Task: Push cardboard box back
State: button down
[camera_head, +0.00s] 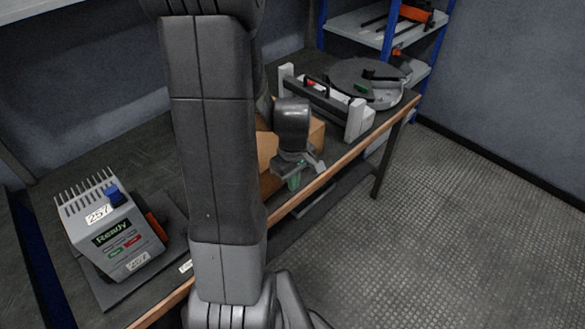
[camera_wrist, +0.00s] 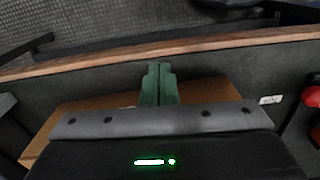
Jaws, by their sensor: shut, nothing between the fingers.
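The brown cardboard box (camera_head: 266,150) stands on the dark workbench near its front edge, partly hidden behind my arm and gripper in the head view. In the wrist view the cardboard box (camera_wrist: 214,91) shows on both sides of my gripper, its middle covered by the gripper body. My gripper (camera_head: 294,183) is at the front side of the box, by the wooden bench edge. Its green fingers (camera_wrist: 158,84) are shut together with nothing between them. I cannot tell whether they touch the box.
A grey device labelled "Ready" (camera_head: 116,232) sits on the bench at left. A white-ended frame (camera_head: 327,101) and a round grey machine (camera_head: 365,83) stand at the bench's far end. Blue-posted shelves (camera_head: 385,40) are behind. The floor (camera_head: 460,220) at right is clear.

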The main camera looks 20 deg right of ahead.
jog(key=shift+w+a+f, duration=0.1)
jog(key=shift+w+a, duration=0.1)
jog(key=shift+w, duration=0.45)
jog(key=shift+w+a+f, duration=0.1)
jog(key=shift+w+a, duration=0.15)
jog(key=shift+w, duration=0.35)
jog(key=shift+w+a+f, duration=0.1)
jog(key=shift+w+a, duration=0.1)
jog(key=shift+w, duration=0.45)
jog(key=w+a, duration=0.1)
jog(key=w, duration=0.3)
jog(key=w+a, duration=0.1)
jog(key=w, duration=0.3)
jog(key=w+a+p, duration=0.1)
jog(key=w+a, duration=0.1)
jog(key=w, duration=0.2)
jog(key=shift+a, duration=0.1)
